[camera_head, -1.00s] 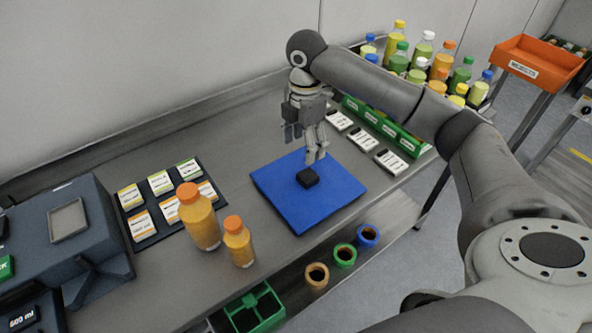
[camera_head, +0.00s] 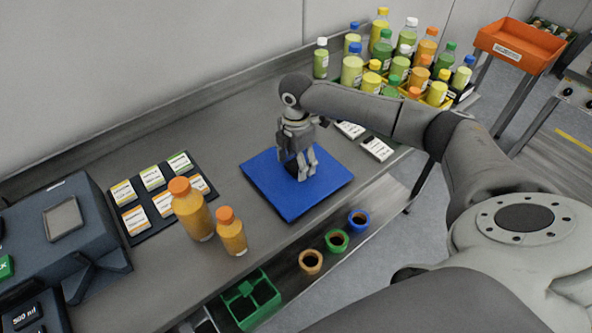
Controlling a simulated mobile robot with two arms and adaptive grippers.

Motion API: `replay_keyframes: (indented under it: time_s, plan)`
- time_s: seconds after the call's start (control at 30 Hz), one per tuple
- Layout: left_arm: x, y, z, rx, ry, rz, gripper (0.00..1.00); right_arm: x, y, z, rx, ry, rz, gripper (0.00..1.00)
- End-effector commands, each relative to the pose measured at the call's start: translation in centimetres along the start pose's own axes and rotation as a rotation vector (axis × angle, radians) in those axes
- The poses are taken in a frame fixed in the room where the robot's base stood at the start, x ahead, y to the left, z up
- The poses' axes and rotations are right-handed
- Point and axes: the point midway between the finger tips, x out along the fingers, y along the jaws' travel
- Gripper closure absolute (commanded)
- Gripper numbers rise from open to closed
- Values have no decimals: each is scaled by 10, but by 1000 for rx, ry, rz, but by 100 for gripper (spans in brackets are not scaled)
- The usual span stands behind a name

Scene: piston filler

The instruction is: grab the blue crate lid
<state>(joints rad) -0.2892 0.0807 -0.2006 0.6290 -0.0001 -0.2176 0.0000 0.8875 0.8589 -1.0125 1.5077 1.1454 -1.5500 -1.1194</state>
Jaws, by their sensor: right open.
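The blue crate lid (camera_head: 275,192) is a flat blue square lying on the grey bench, with a small black knob near its middle. The knob is mostly hidden behind my gripper in this view. My right gripper (camera_head: 303,174) points down over the lid, with its fingers open around or just beside the knob; I cannot tell whether they touch it. My left gripper does not show.
Two orange bottles (camera_head: 191,210) stand left of the lid, near a black tray of cards (camera_head: 157,196). Many bottles (camera_head: 398,70) crowd the back right, by an orange rejects bin (camera_head: 520,46). Coloured rings (camera_head: 337,241) and a green caddy (camera_head: 251,300) sit on a lower shelf.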

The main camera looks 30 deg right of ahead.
Motion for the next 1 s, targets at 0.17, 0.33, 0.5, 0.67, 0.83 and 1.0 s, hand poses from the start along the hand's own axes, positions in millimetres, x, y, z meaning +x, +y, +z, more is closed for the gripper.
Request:
replay_keyframes:
  time_s: [0.17,0.33,0.5,0.67,0.83,1.0]
  plan:
    - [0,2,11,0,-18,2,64,0,0,0,0,0,0,39]
    - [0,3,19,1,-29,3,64,0,0,0,-1,0,0,61]
    - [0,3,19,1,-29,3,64,0,0,0,-1,0,0,83]
    - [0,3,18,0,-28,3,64,-1,0,0,0,0,1,89]
    - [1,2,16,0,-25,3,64,-4,1,0,0,0,2,89]
    - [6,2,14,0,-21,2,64,-28,2,0,-1,-1,6,89]
